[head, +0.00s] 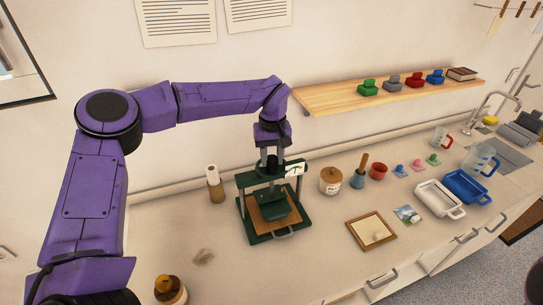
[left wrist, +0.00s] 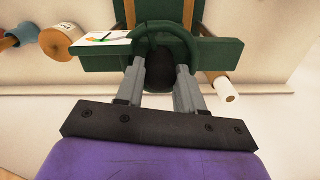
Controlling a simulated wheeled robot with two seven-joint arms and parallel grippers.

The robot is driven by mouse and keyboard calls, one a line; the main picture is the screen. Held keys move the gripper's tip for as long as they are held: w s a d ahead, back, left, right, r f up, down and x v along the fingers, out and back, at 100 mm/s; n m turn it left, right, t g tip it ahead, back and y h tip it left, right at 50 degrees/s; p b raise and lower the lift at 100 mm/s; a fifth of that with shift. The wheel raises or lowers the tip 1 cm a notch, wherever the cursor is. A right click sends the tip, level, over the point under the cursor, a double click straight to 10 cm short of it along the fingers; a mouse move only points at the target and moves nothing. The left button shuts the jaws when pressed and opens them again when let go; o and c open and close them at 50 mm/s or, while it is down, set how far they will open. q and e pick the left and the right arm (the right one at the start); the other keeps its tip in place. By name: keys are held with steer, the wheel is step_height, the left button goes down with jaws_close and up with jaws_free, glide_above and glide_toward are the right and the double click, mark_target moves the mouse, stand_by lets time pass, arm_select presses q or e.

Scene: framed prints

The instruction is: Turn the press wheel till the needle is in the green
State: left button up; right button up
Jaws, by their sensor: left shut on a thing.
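The green press (head: 246,222) stands upright on the counter, with a brown board (head: 258,215) in its frame and a dark green block over it. My left gripper (head: 272,152) points down at the top of the press. In the left wrist view its two grey fingers (left wrist: 160,68) are shut on the dark green press wheel (left wrist: 194,42). The white gauge card (head: 295,169) is on the crossbar, right of the wheel. It also shows in the left wrist view (left wrist: 92,38) with orange and green marks; I cannot read the needle. My right gripper is out of view.
A paper roll (head: 213,176) stands left of the press. A lidded jar (head: 331,180), a mortar (head: 357,179) and a red pot (head: 378,171) stand to its right. A framed print (head: 371,231) lies in front. A wooden shelf (head: 330,97) hangs above.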

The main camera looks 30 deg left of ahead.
arm_select(q)
steer(key=shift+s+f, duration=0.1)
steer(key=shift+f, duration=0.15)
steer(key=o, duration=0.8)
steer(key=shift+o, duration=1.2)
steer(key=shift+w+a, duration=0.1)
steer(key=shift+w, duration=0.15)
steer(key=shift+r, duration=0.1)
steer(key=shift+r, duration=0.4)
step_height(320, 180, up, 9)
steer(key=shift+w+f+b, duration=0.1)
steer(key=shift+f+b, duration=0.1)
steer(key=shift+b, duration=0.9)
steer(key=shift+r, duration=0.45)
